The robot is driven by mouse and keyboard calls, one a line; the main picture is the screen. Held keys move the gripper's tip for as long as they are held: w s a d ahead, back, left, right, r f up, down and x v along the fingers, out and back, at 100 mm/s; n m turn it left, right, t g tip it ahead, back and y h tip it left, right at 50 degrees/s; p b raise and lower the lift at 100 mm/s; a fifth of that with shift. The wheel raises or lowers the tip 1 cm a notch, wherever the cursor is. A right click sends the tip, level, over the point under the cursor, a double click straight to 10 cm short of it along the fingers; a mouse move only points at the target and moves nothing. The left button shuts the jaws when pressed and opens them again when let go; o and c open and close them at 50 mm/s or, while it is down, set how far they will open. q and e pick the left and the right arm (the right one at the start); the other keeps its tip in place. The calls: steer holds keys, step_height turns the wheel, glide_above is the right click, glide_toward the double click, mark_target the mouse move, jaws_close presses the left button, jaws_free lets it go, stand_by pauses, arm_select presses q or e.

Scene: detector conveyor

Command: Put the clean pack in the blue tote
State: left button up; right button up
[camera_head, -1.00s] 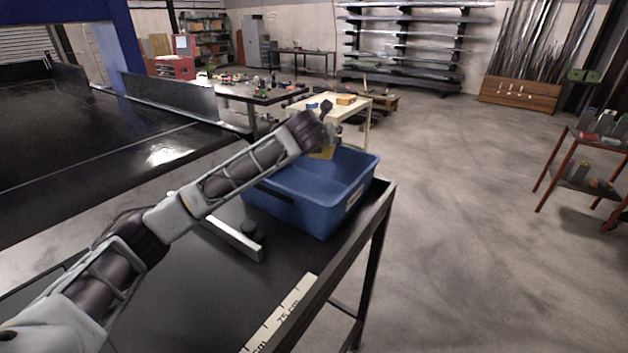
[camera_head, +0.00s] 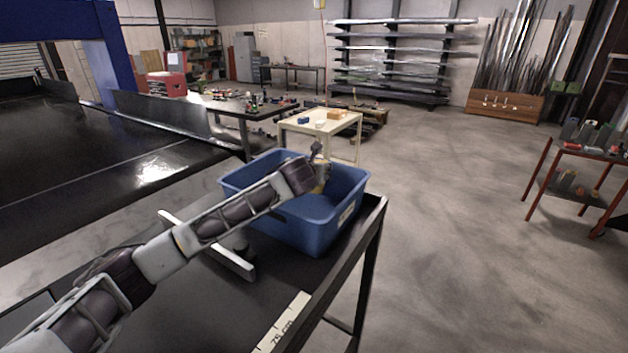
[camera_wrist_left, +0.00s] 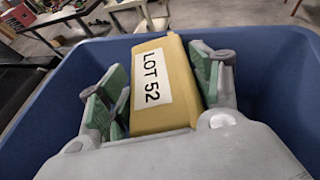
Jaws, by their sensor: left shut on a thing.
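The blue tote (camera_head: 310,236) stands on the dark bench at the end of my left arm; its walls also fill much of the left wrist view (camera_wrist_left: 270,75). My left gripper (camera_wrist_left: 158,88) is shut on a yellow pack (camera_wrist_left: 176,62) with a white "LOT 52" label, its green pads against the two sides. In the head view a little of the yellow pack (camera_head: 321,176) shows past my wrist. The pack is over or inside the tote's opening; whether it touches the bottom cannot be told. My right gripper is not in view.
A grey metal bar (camera_head: 235,262) on the dark bench (camera_head: 190,315) lies beside the tote, under my arm. A cream table (camera_head: 345,131) with small boxes stands beyond it. A dark conveyor surface (camera_head: 90,150) is at left.

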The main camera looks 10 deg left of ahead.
arm_select(q)
steer(key=shift+f, duration=1.6)
steer(key=o, duration=1.4)
steer(key=shift+s, duration=0.2)
steer(key=shift+b+v, duration=0.65)
steer(key=shift+v, duration=5.2)
